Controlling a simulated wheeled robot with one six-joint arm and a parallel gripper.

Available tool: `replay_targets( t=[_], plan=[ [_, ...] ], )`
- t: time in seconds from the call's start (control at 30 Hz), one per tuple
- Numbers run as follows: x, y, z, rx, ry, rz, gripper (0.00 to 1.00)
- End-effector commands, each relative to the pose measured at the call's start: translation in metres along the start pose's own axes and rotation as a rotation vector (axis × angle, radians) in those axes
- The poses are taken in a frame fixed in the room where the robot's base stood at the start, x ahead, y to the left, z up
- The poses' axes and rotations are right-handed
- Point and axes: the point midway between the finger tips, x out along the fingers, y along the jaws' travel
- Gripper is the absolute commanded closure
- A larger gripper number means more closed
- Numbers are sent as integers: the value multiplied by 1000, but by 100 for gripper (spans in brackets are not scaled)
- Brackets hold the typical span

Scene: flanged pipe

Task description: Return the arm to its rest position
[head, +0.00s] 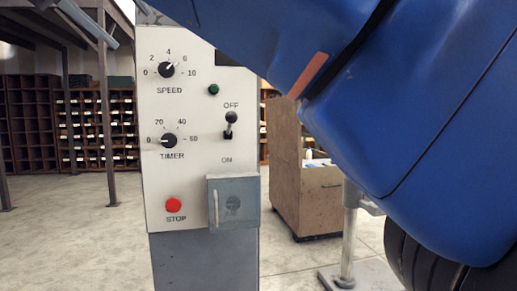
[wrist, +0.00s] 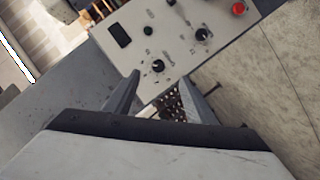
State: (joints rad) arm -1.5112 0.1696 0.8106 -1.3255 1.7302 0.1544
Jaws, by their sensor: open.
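My gripper (wrist: 160,78) shows in the wrist view with its two grey fingers apart and nothing between them. The fingers point toward the lower edge of a pale control panel (wrist: 185,55), and the gap to it is hard to judge. The panel also stands upright in the head view (head: 185,120). It has a speed knob (head: 167,69), a timer knob (head: 168,140), a lever switch (head: 230,124) and a red stop button (head: 173,205). My gripper cannot be made out for sure in the head view.
A small grey door (head: 245,205) with a handle sits low on the panel. A brown cabinet (head: 295,185) stands behind it. Pigeonhole shelves (head: 30,125) line the back. A large blue shape blocks the right. Floor (head: 75,245) at left is clear.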

Motion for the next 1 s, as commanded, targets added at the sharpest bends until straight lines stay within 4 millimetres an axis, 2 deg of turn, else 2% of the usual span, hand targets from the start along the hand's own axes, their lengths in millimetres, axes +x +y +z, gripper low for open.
replay_targets(
  t=[0.27, 0.47, 0.67, 0.8, 1.0],
  plan=[
    [37, 9, 19, -27, -35, -13, 50],
    [76, 19, 45, -53, -78, -33, 50],
    [132, 34, 100, -81, -154, -74, 50],
    [168, 42, 150, -89, -215, -112, 50],
    [206, 51, 230, -75, -305, -171, 50]
  ],
)
